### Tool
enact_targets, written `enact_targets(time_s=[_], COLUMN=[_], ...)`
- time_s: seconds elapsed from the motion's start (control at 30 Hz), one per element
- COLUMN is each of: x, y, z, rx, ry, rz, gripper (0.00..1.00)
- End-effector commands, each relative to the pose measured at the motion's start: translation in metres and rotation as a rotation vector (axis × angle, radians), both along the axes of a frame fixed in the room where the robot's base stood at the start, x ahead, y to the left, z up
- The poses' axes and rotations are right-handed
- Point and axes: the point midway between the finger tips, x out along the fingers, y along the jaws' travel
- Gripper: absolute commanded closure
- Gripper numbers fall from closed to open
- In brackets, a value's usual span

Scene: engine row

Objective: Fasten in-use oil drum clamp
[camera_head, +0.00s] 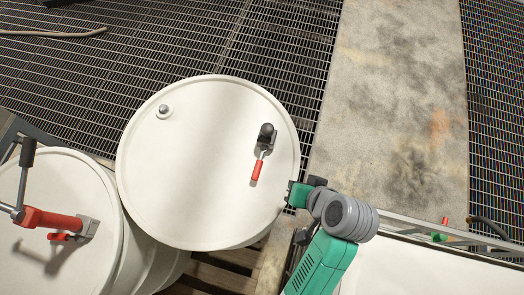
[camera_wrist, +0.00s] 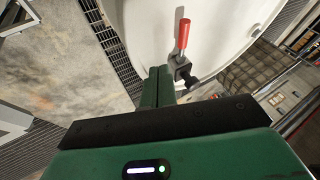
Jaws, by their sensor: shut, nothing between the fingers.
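A white drum (camera_head: 205,190) stands in the middle of the head view. On its lid is a clamp (camera_head: 265,140) with a black end and a red handle (camera_head: 257,170). The clamp also shows in the wrist view (camera_wrist: 181,63), its red handle (camera_wrist: 183,37) pointing up in the picture. I cannot tell whether the clamp is fastened. My gripper (camera_head: 290,193) is at the drum's right edge, apart from the clamp. In the wrist view its fingers (camera_wrist: 157,84) are together and empty, just left of the clamp.
A second white drum (camera_head: 30,180) at the left carries a red fitting (camera_head: 50,219) with a lever. A wooden pallet (camera_head: 215,275) shows beneath the drums. Metal grating (camera_head: 180,40) and a concrete strip (camera_head: 390,90) lie beyond. A metal rail (camera_head: 440,228) is at lower right.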

Motion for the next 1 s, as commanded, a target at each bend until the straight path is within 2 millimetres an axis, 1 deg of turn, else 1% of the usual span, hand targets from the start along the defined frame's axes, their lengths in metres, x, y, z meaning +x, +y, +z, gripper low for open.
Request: enact_targets(time_s=[0.17, 0.27, 0.37, 0.73, 0.8, 0.9, 1.0], x=[0.001, 0.004, 0.011, 0.045, 0.048, 0.05, 0.052], y=[0.0, 0.003, 0.009, 0.036, 0.049, 0.062, 0.07], z=[0.0, -0.005, -0.018, -0.084, -0.083, -0.087, -0.089], rx=[-0.001, -0.002, -0.001, -0.002, -0.004, -0.003, -0.003], ry=[-0.003, -0.003, -0.002, -0.002, -0.004, -0.004, -0.005], rz=[-0.001, 0.0, 0.001, 0.0, 0.003, 0.002, 0.0], gripper=[1.0, 1.0, 1.0, 1.0, 1.0, 1.0, 1.0])
